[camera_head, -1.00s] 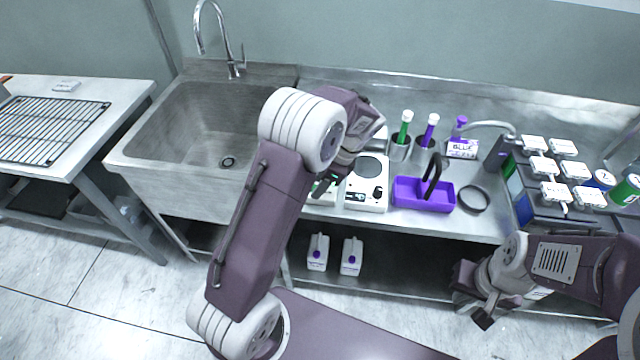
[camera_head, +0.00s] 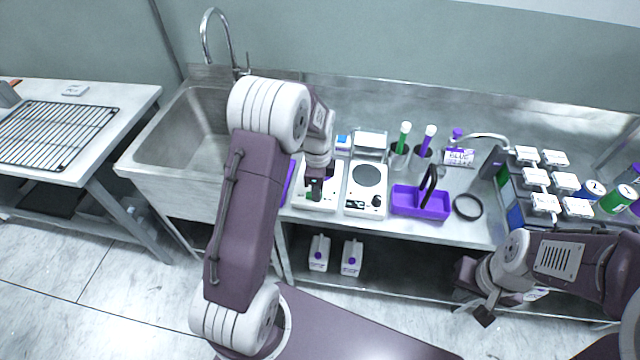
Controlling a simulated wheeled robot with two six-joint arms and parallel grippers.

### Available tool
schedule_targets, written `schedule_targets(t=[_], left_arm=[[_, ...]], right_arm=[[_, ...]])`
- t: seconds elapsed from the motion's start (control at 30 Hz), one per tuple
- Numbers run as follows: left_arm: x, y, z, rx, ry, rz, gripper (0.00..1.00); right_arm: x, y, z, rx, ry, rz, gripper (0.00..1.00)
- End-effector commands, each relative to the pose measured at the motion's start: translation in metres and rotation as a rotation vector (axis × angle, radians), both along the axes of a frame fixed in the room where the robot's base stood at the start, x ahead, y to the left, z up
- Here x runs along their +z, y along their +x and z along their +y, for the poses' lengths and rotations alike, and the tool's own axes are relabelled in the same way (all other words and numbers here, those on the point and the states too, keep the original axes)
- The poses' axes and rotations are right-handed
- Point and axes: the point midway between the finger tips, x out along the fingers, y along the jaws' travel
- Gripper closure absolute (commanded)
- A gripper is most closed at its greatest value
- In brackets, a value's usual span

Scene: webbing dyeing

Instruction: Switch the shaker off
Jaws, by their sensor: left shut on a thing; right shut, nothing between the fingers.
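A white benchtop device (camera_head: 329,203) stands on the steel counter left of a second white device (camera_head: 366,190) with a dark round plate and a front knob. I cannot tell for certain which machine is the shaker. My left gripper (camera_head: 315,196) points down at the front panel of the left device. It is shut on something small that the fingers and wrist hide. My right gripper (camera_head: 484,316) is shut and empty, low in front of the counter at the right, apart from everything on it.
A purple tray (camera_head: 405,201) and a black ring (camera_head: 467,207) lie to the right. Cups (camera_head: 399,156) with green and purple handled tools stand behind. A dark unit (camera_head: 517,214) carrying several white-topped pieces stands far right. The sink (camera_head: 180,140) is at the left.

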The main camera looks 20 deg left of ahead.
Motion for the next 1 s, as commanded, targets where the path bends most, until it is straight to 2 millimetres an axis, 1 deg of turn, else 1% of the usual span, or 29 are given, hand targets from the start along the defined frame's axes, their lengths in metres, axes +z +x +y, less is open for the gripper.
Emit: schedule_targets(t=[0.3,0.33,0.37,0.4,0.67,0.73,0.77,0.87,1.0], left_arm=[[0.0,0.001,0.001,-0.001,-0.009,-0.007,1.0],[0.0,0.001,0.001,-0.001,-0.009,-0.007,0.7],[0.0,0.001,0.001,-0.001,-0.009,-0.007,0.62],[0.0,0.001,0.001,-0.001,-0.009,-0.007,0.56],[0.0,0.001,0.001,-0.001,-0.008,-0.006,0.56],[0.004,0.001,0.001,-0.001,-0.008,-0.007,0.56],[0.008,0.002,0.001,-0.001,-0.007,-0.008,0.56],[0.028,0.002,0.001,-0.001,-0.008,-0.011,0.56],[0.061,0.002,0.002,0.0,-0.008,-0.011,0.56]], right_arm=[[0.0,0.0,0.0,0.0,0.0,0.001,1.0],[0.0,0.0,0.0,0.0,0.0,0.001,1.0],[0.0,0.0,0.0,0.0,0.0,0.001,1.0],[0.0,0.0,0.0,0.0,0.0,0.001,1.0],[0.0,0.0,0.0,0.0,0.0,0.001,1.0],[0.0,0.0,0.0,0.0,0.0,0.001,1.0],[0.0,0.0,0.0,0.0,0.0,0.001,1.0],[0.0,0.0,0.0,0.0,0.0,0.001,1.0],[0.0,0.0,0.0,0.0,0.0,0.0,1.0]])
